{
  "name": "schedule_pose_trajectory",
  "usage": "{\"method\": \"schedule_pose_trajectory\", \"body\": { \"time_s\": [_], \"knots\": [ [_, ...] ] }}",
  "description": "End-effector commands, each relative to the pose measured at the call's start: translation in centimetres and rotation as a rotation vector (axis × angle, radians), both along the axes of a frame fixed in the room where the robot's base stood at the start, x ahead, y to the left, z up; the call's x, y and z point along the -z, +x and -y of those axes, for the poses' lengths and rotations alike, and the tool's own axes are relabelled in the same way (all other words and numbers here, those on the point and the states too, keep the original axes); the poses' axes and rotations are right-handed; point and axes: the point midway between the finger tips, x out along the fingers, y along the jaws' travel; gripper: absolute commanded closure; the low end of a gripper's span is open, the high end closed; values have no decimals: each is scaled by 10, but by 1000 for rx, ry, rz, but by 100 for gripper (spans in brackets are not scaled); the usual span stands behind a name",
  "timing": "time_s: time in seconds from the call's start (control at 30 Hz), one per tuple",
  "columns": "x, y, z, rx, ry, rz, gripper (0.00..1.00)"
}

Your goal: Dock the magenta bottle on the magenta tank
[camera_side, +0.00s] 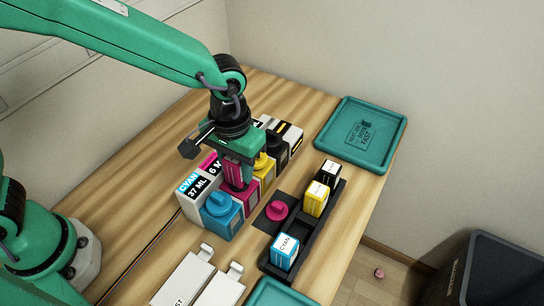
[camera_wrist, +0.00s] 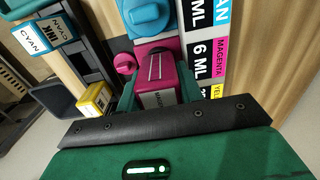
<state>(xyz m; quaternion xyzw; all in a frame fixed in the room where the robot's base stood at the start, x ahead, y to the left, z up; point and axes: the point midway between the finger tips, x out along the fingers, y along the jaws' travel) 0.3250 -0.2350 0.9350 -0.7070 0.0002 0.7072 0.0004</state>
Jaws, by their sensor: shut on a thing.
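My gripper (camera_side: 237,158) is shut on the magenta bottle (camera_side: 238,173) and points downward. In the side view the bottle is roughly upright, directly over the magenta tank (camera_side: 240,198), in the row between the cyan and yellow tanks. Its lower end meets the tank's top in the picture; I cannot tell whether it is seated. The joint between them is partly hidden.
The cyan tank (camera_side: 224,214) and yellow tank (camera_side: 265,170) flank the magenta one. A magenta cap (camera_side: 277,209) lies on a dark pad. A dark rack (camera_side: 304,228) holds black, yellow and cyan bottles. A teal tray (camera_side: 398,150) lies at the back right.

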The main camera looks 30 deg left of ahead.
Motion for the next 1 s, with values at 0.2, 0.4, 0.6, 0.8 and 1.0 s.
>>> {"method": "schedule_pose_trajectory", "body": {
  "time_s": [0.2, 0.4, 0.6, 0.8, 1.0],
  "knots": [
    [1, 0, 0, 0, 0, 1, 55],
    [-1, 0, 0, -1, 0, 0, 55],
    [-9, 1, 0, -1, -1, 2, 55],
    [-20, 1, 0, 0, -1, 2, 55],
    [-32, 1, 0, 0, -2, 2, 55]
  ]
}}
